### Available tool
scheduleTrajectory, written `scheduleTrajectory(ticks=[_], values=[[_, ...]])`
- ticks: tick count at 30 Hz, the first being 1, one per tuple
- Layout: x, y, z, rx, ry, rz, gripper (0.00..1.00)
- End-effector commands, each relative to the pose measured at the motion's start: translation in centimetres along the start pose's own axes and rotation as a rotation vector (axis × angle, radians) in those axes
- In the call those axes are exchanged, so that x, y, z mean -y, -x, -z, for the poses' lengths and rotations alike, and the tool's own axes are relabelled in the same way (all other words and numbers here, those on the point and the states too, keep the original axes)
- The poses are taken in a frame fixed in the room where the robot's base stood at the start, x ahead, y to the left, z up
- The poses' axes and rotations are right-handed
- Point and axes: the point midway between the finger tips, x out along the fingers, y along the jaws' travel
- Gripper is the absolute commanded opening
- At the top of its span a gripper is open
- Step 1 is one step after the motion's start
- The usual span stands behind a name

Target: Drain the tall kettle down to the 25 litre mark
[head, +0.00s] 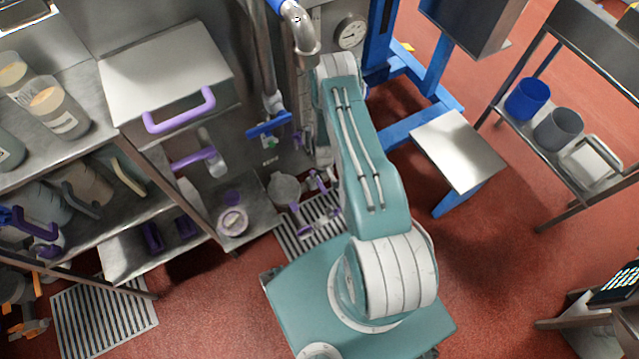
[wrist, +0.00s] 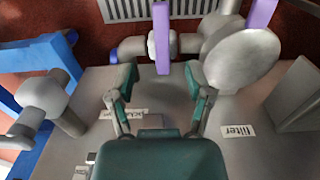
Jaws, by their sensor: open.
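My gripper (wrist: 160,80) is open in the wrist view, with its two teal fingers spread apart. A purple lever handle (wrist: 162,38) reaches down towards the gap between the fingertips; I cannot tell whether they touch it. It joins a grey valve fitting beside a large round grey part (wrist: 242,60). Purple valve levers (head: 318,185) show low beside the arm. I cannot clearly make out the tall kettle or its litre marks.
A label reading "filter" (wrist: 238,130) is on the grey surface. In the head view, a dial gauge (head: 351,32), a pipe (head: 300,27) and a blue valve handle (head: 268,125) stand behind the arm. A steel shelf unit (head: 100,215) is left; red floor (head: 500,270) is clear right.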

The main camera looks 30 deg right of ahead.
Motion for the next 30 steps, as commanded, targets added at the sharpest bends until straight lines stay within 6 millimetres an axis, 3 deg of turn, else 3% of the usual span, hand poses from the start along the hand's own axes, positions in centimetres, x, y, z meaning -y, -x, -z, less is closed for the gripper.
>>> scheduleTrajectory(ticks=[9,15,27,28,30], values=[[0.2,-5.3,-0.1,0.001,0.001,-0.002,0.66],[0.1,-7.7,-0.1,0.001,0.0,-0.001,0.66],[0.1,-8.6,0.0,0.0,0.001,-0.002,0.66],[0.1,-8.6,0.0,0.0,0.001,-0.002,0.61],[0.1,-8.6,0.0,0.0,0.001,-0.002,0.3]])
